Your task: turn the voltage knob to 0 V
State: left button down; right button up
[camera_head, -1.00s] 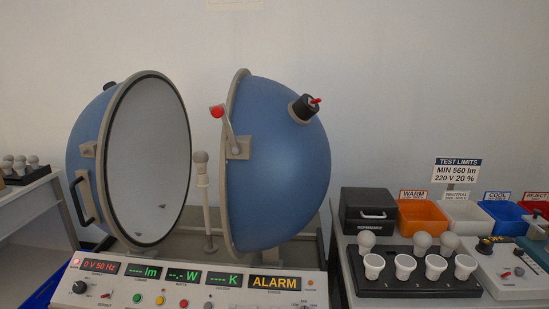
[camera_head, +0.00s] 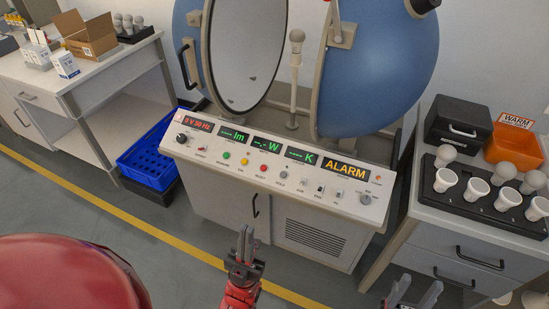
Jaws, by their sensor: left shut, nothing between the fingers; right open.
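The control panel (camera_head: 230,170) of the sphere bench slopes toward me. A black knob (camera_head: 181,138) sits at its left end, under a red display (camera_head: 198,124) that appears to read 0 V 50 Hz. The knob's pointer is too small to read. My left gripper (camera_head: 244,240) is shut and empty, in front of the bench cabinet and below the panel, apart from the knob. My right gripper (camera_head: 412,292) is open and empty at the bottom right edge, partly cut off.
The opened blue sphere (camera_head: 380,70) stands behind the panel, with a bulb (camera_head: 296,36) on a post. ALARM shows on an amber display (camera_head: 346,169). Another knob (camera_head: 366,199) sits at the panel's right end. A bulb tray (camera_head: 455,203) stands right; a blue crate (camera_head: 150,160) sits left.

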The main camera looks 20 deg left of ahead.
aim_at(181, 138)
jog(key=u, duration=1.35)
jog(key=i+j+z, duration=0.15)
jog(key=j, duration=0.1)
